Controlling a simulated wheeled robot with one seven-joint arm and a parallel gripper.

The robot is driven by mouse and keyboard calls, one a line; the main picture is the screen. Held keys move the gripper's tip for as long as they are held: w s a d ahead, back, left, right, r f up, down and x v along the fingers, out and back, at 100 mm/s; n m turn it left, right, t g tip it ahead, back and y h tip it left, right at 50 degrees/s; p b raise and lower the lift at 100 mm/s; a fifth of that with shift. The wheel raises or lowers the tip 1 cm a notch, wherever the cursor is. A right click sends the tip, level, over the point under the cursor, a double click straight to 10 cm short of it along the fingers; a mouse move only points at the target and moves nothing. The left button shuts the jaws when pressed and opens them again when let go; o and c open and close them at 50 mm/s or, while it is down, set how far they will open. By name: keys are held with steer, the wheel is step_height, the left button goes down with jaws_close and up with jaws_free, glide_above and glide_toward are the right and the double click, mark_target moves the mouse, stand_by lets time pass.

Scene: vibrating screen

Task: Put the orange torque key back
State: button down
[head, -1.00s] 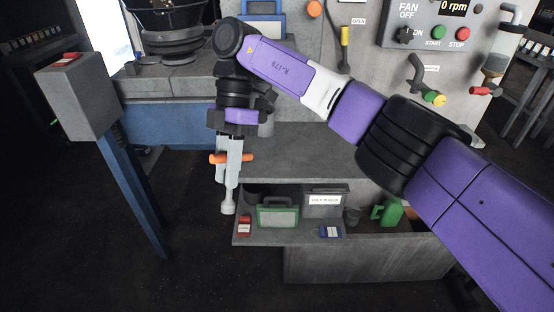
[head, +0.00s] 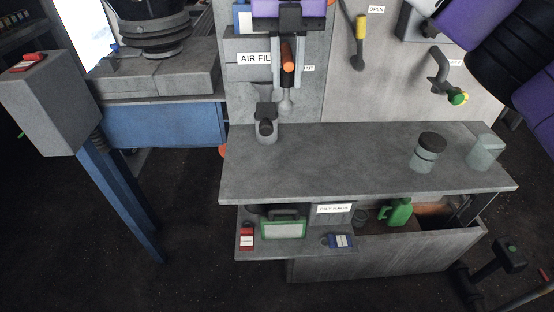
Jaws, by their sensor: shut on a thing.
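My gripper (head: 287,78) is at the top middle of the head view, in front of the grey wall panel. It is shut on the orange torque key (head: 288,56), whose orange handle shows end-on between the fingers. The key's grey shaft hangs down to a rounded tip. A small grey holder with a dark round top (head: 266,128) stands at the back left of the grey bench top (head: 330,165). The key's tip appears above and slightly right of this holder, apart from it in the picture. The exact depth between them is hard to tell.
A lower shelf holds a green-framed case (head: 284,227) and small red and blue items. A yellow-handled lever (head: 360,28) hangs on the wall. The bench middle is clear.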

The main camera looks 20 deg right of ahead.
mark_target(286, 105)
steer(key=shift+w+d+f, duration=0.15)
steer(key=shift+f, duration=0.15)
step_height(286, 105, down, 19)
steer(key=shift+f+p, duration=0.1)
steer(key=shift+p, duration=0.9)
steer(key=c, duration=1.2)
jaws_free()
step_height(286, 105, up, 12)
steer(key=shift+r+b, duration=0.1)
steer(key=shift+b, duration=0.8)
